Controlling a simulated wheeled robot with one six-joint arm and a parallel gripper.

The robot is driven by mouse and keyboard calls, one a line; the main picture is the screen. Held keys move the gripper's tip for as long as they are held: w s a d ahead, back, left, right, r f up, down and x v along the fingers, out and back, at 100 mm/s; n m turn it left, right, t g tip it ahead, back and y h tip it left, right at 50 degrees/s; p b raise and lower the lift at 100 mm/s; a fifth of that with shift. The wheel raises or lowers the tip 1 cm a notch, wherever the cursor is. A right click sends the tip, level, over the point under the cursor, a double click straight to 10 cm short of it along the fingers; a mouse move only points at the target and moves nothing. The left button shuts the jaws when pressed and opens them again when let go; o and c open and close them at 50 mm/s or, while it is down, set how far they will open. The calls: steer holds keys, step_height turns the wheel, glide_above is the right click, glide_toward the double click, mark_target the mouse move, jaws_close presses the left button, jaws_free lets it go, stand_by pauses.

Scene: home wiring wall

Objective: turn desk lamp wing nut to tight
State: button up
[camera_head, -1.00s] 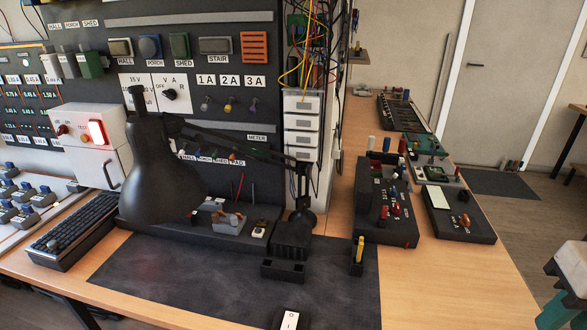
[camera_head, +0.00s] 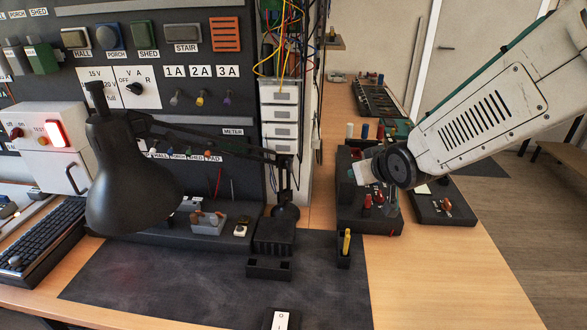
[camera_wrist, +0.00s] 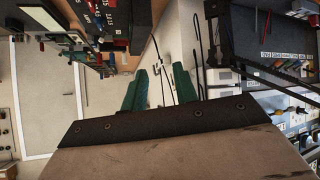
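The black desk lamp (camera_head: 130,185) stands on the bench with its big shade at left. Its thin arm runs right to a joint (camera_head: 284,160) and down to a block-like base (camera_head: 274,234). The wing nut is too small or dark to make out for certain. My gripper's two green fingers (camera_wrist: 159,88) are apart in the wrist view, with nothing between them. A dark slim part, seemingly the lamp's arm, is to their right in that view. In the head view my wrist is right of the lamp, over a black box, and the fingers are not clear.
The black box (camera_head: 352,212) with red and blue parts stands right of the lamp. A yellow-handled tool (camera_head: 346,242) stands in a holder in front. A dark mat (camera_head: 190,285) covers the bench front. Coloured wires (camera_head: 285,45) hang behind. Bench at front right is bare.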

steer(key=w+a+f+n+t+y, duration=0.1)
steer(key=w+a+f+t+y, duration=0.2)
steer(key=w+a+f, duration=0.15)
steer(key=n+t+y, duration=0.2)
steer(key=y, duration=0.2)
glide_toward(290, 165)
steer(key=w, duration=0.1)
steer(key=x, duration=0.7)
steer(key=shift+w+f+y, duration=0.25)
steer(key=shift+y, duration=0.15)
steer(key=shift+a, duration=0.1)
jaws_close()
